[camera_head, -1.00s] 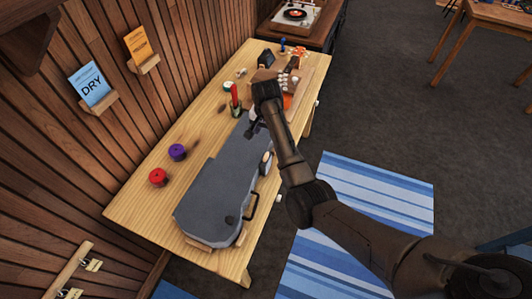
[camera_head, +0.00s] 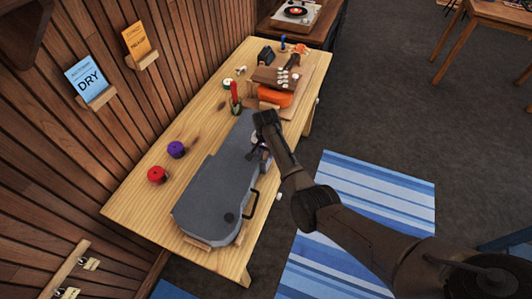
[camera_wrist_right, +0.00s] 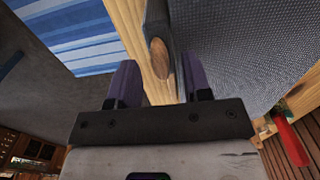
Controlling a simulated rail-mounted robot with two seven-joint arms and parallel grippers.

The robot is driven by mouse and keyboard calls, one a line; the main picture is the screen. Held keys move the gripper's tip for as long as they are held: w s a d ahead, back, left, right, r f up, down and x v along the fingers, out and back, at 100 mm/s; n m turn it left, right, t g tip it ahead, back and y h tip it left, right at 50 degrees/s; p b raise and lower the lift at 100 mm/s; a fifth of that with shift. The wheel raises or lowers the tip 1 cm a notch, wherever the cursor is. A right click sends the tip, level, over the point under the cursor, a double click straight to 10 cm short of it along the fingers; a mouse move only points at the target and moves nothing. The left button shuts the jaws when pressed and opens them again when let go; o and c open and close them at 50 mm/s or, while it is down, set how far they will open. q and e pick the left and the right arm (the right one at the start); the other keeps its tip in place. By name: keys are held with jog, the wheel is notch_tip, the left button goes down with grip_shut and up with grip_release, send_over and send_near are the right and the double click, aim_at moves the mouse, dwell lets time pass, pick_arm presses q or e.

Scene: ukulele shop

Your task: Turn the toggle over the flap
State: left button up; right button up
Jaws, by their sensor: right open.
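A grey instrument case (camera_head: 212,192) lies closed on the wooden workbench. In the right wrist view, the wooden oval toggle (camera_wrist_right: 160,60) is on the case's side, against what looks like a dark grey flap (camera_wrist_right: 178,28). In the head view my right arm hides this spot. My right gripper (camera_head: 258,154) is at the case's right side, pointing down. In the right wrist view its purple fingers (camera_wrist_right: 160,78) are open, one on each side of the toggle in the picture. I cannot tell whether they touch it. My left gripper is not in view.
On the workbench (camera_head: 135,212) are a red spool (camera_head: 157,175), a purple spool (camera_head: 176,149) and a red-handled tool (camera_head: 234,92), near the case. A wooden instrument (camera_head: 275,76) lies at the far end. A dark handle (camera_head: 251,205) sticks out from the case's right side.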

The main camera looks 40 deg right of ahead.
jog(key=shift+f, duration=0.35)
jog(key=shift+c, duration=0.3)
grip_shut()
